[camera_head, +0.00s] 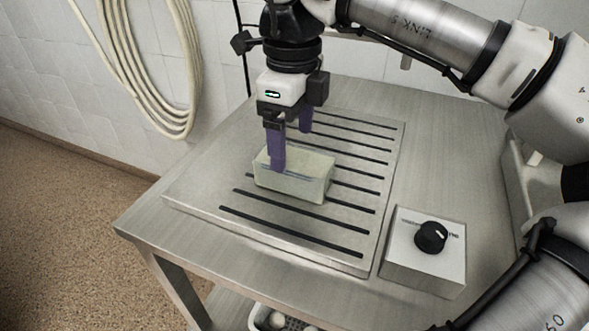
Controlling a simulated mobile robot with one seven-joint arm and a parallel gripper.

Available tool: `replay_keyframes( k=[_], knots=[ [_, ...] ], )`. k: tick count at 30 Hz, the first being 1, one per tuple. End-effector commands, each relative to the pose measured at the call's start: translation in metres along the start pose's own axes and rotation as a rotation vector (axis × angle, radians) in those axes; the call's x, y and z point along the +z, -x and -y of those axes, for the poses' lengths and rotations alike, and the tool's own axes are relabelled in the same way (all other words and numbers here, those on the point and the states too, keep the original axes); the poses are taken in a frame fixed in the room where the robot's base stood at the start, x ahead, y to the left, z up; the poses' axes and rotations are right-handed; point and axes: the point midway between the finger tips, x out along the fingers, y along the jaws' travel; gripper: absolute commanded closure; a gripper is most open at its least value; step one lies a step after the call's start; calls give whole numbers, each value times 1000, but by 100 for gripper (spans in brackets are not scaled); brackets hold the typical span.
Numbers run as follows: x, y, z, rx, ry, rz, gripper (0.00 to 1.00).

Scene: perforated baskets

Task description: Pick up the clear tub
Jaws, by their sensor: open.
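The clear tub (300,187) is a pale, see-through rectangular box. It stands upright on a slotted metal plate (200,191) on the table. My gripper (291,150) points down at the tub with its purple fingers apart. The nearer finger reaches down at the tub's left part and overlaps it in the picture. The other finger is farther back and higher in the picture, behind the tub's far side. I cannot tell whether either finger touches the tub. The tub's far wall is partly hidden by the near finger.
A grey box with a black knob (431,237) stands at the right of the plate. A coiled hose (150,75) hangs on the tiled wall at the left. The table's back right is bare.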

Motion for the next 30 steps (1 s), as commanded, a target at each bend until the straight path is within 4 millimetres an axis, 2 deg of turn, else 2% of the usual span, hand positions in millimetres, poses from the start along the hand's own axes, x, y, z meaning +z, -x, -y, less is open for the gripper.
replay_keyframes(
  k=[6, 9, 17, 20, 30],
  knots=[
    [-6, -33, -5, 2, 0, -1, 18],
    [-5, -43, -5, 1, 1, 0, 18],
    [-5, -46, -5, 1, 0, 1, 18],
    [-4, -46, -5, 0, 0, 1, 29],
    [-4, -46, -5, 0, 0, 0, 73]
  ],
)
